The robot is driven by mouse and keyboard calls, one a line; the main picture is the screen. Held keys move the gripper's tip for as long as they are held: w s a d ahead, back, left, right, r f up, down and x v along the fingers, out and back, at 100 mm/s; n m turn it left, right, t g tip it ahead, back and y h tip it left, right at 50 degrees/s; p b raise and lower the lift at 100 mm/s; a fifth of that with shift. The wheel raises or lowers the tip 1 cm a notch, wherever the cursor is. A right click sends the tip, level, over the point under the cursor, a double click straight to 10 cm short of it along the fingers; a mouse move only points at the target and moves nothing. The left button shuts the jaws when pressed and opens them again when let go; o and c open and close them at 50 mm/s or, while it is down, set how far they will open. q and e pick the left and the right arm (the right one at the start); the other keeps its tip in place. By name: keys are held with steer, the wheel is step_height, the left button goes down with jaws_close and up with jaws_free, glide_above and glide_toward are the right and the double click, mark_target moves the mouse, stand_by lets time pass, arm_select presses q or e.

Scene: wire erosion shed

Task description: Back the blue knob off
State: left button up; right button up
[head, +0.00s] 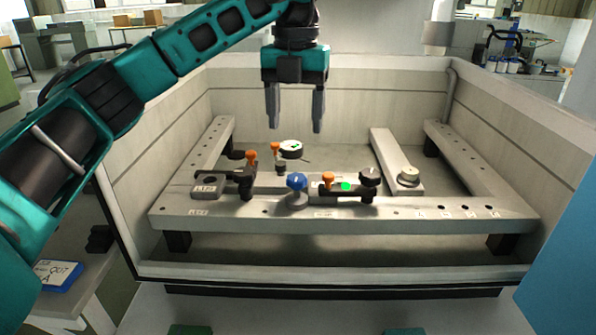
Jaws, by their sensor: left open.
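The blue knob (297,182) sits upright on a round grey base on the front rail (385,208) of the frame inside the tank, near its middle. My left gripper (295,122) hangs above and behind the knob, pointing down. Its two grey fingers are apart with nothing between them. It is clear of the knob and touches nothing that I can see. My right gripper is not in view.
Orange-topped clamps (251,159) stand left of the knob. A black knob (369,176) and a bar with a green dot (346,187) are on its right. The tank wall (330,272) rises in front. A cream round knob (409,174) sits further right.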

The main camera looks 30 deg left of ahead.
mark_target(296, 178)
arm_select(q)
step_height(296, 178, down, 11)
steer(key=shift+r, duration=0.2)
steer(key=c, duration=1.1)
